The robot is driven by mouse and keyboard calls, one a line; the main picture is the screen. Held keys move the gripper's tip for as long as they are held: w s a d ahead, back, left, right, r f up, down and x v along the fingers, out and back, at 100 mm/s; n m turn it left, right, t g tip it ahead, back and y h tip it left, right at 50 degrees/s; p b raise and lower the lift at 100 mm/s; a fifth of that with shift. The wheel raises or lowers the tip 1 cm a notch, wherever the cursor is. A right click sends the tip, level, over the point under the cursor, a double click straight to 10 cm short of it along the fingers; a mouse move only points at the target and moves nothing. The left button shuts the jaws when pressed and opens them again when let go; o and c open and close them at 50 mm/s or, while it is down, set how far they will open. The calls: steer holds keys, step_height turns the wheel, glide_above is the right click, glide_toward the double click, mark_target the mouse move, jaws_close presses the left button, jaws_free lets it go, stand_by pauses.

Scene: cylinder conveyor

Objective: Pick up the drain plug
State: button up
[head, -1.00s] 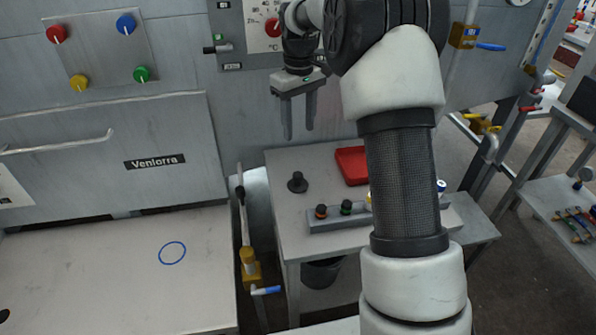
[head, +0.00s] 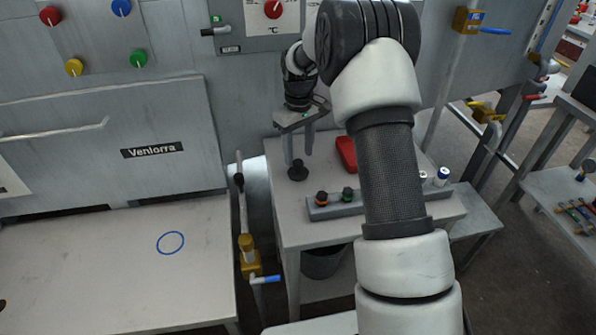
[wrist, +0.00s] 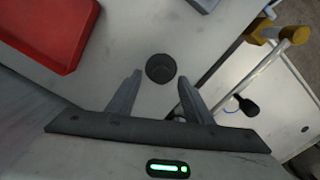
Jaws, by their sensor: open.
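The drain plug (head: 298,171) is a small dark piece with a wide base and a narrower top, standing upright on the small grey side table (head: 285,215). In the wrist view the drain plug (wrist: 160,68) is a dark round shape just beyond the fingertips, roughly between their lines. My gripper (head: 299,158) is open and empty, pointing down over the plug. In the wrist view the gripper (wrist: 163,82) shows its two fingers apart. In the head view the fingertips overlap the plug's top, so I cannot tell the exact height gap.
A red tray (head: 347,153) stands right of the plug, and shows at upper left in the wrist view (wrist: 45,30). A grey rack (head: 330,208) with several coloured-top pieces lies in front. A yellow valve with a pipe (head: 248,255) stands left of the table.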

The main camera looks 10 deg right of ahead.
mark_target(298, 161)
step_height(298, 161, down, 5)
steer(key=shift+a+r+b, duration=0.15)
steer(key=shift+r+b, duration=0.05)
steer(key=shift+b, duration=0.25)
jaws_close()
